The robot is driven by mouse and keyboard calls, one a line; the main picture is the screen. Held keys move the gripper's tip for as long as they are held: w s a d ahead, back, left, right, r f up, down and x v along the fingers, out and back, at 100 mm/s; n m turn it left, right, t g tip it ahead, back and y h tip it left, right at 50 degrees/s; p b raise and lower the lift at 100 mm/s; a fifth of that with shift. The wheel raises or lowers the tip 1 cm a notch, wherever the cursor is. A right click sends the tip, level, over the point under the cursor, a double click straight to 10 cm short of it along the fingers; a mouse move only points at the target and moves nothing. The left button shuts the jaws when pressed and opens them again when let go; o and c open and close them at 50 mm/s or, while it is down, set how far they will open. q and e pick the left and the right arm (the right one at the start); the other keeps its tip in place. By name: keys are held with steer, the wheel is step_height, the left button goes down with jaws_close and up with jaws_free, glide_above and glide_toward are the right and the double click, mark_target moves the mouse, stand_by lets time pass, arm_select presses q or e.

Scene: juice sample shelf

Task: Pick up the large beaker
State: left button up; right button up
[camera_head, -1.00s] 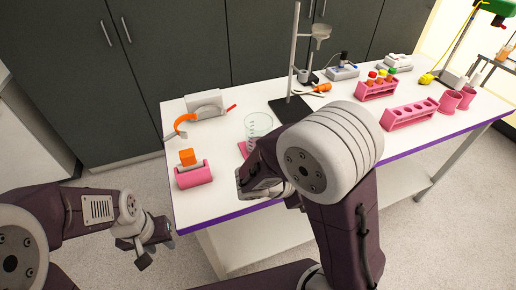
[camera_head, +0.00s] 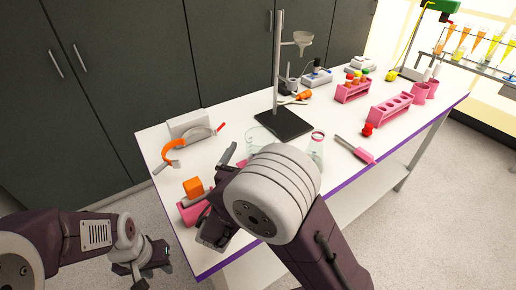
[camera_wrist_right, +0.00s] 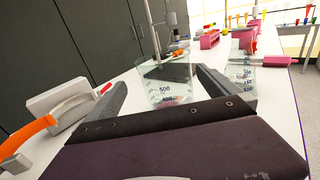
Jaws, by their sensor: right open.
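The large beaker (camera_head: 256,136) is clear glass and stands upright on the white table in the head view, its lower part hidden by my right arm. In the right wrist view the beaker (camera_wrist_right: 166,88) shows printed marks and stands between the fingers of my right gripper (camera_wrist_right: 160,80), which is open. I cannot tell whether either finger touches the glass. In the head view the right arm hides most of that gripper. My left gripper (camera_head: 152,266) is low at the left, off the table; its finger opening is unclear.
A second clear vessel (camera_head: 317,150) stands right of the beaker. A black stand base (camera_head: 284,124) is behind it. An orange-handled tool (camera_head: 170,152), an orange block (camera_head: 193,186) and a pink holder (camera_head: 190,212) are left. Pink racks (camera_head: 391,109) stand right.

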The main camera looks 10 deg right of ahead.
mark_target(264, 134)
steer(key=shift+s+r, duration=0.2)
steer(key=x, duration=0.3)
steer(key=shift+w+d, duration=0.1)
steer(key=shift+d, duration=0.25)
steer(key=shift+w+f, duration=0.15)
steer(key=shift+w, duration=0.05)
steer(key=shift+w+d, duration=0.25)
steer(key=x, duration=0.3)
steer(key=shift+w+d+r, duration=0.2)
steer(key=shift+w+d, duration=0.05)
steer(key=shift+d, duration=0.1)
steer(key=shift+w+d, duration=0.1)
steer(key=shift+w, duration=0.15)
arm_select(q)
steer(key=shift+s+r, duration=0.35)
steer(key=shift+s, duration=0.05)
arm_select(e)
steer(key=shift+s, duration=0.1)
steer(key=c, duration=1.6)
